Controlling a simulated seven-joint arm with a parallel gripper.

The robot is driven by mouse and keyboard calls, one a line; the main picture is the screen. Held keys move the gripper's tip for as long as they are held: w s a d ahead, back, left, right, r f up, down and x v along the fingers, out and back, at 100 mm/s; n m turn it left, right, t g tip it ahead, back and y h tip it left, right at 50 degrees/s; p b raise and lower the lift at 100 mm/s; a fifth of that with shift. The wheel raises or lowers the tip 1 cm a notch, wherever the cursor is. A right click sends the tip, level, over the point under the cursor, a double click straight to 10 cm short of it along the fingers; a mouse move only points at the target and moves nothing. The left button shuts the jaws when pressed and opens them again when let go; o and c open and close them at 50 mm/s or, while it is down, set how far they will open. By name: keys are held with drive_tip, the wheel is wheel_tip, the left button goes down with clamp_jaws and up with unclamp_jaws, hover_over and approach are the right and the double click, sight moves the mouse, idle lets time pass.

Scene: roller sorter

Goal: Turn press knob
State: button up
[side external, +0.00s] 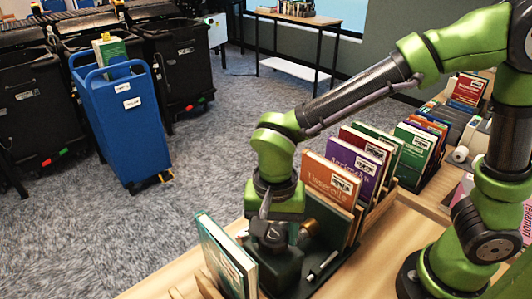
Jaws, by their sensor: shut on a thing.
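A dark green press (330,222) stands on the wooden table among the books. My gripper (280,262) points down at the press, between the green book at the front left and the orange book. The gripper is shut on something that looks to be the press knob. The knob and fingertips are hidden by the dark gripper body, so I cannot tell how far the knob is turned.
A green book (228,258) stands close on the gripper's left. An orange book (330,182) and a purple book (354,166) stand upright close behind on the right. More books (415,150) fill the table further back. A blue cart (118,125) and black bins stand on the carpet.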

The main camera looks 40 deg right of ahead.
sight(279, 228)
drive_tip(key=o, duration=1.1)
drive_tip(key=shift+c, duration=0.2)
wheel_tip(279, 228, up, 17)
drive_tip(key=s+d+f+n+t, duration=0.1)
drive_tip(key=d+t, duration=0.1)
drive_tip(key=d, duration=0.4)
drive_tip(key=s+d+f+n+t+y, duration=0.1)
drive_tip(key=d+f+n+t, duration=0.1)
drive_tip(key=d, duration=0.4)
drive_tip(key=s+d+f+n+t+y, duration=0.1)
drive_tip(key=s+d+n+t, duration=0.1)
drive_tip(key=d, duration=0.3)
drive_tip(key=shift+d+f+t, duration=0.25)
drive_tip(key=shift+d+t, duration=0.15)
drive_tip(key=shift+t, duration=0.2)
